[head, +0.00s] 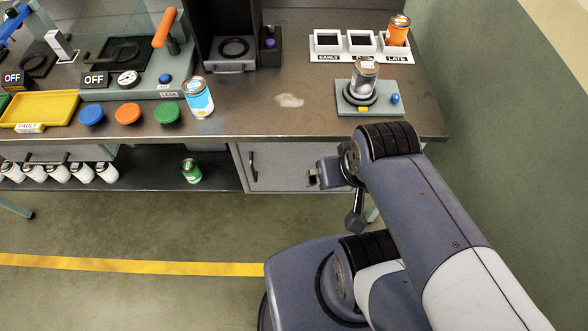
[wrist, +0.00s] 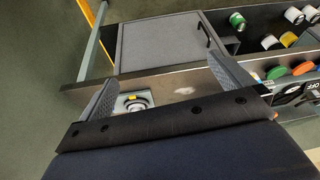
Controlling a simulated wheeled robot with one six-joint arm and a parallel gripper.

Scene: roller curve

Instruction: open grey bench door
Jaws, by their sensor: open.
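The grey bench door (head: 285,176) is under the right part of the bench and looks shut. Its dark upright handle (head: 252,166) is near its left edge. In the wrist view, which is turned over, the door (wrist: 155,42) is ahead of the fingers and its handle (wrist: 204,34) is at its right side. My gripper (head: 318,175) is in front of the door's right part, apart from the handle. In the wrist view my gripper (wrist: 165,74) has its two fingers spread wide, with nothing between them. My arm hides the door's right edge in the head view.
The bench top (head: 260,105) overhangs the door. On it stand a blue-labelled can (head: 198,98), a pad with a grey can (head: 363,78) and a white three-slot rack (head: 360,50). An open shelf (head: 140,178) holding cans is left of the door.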

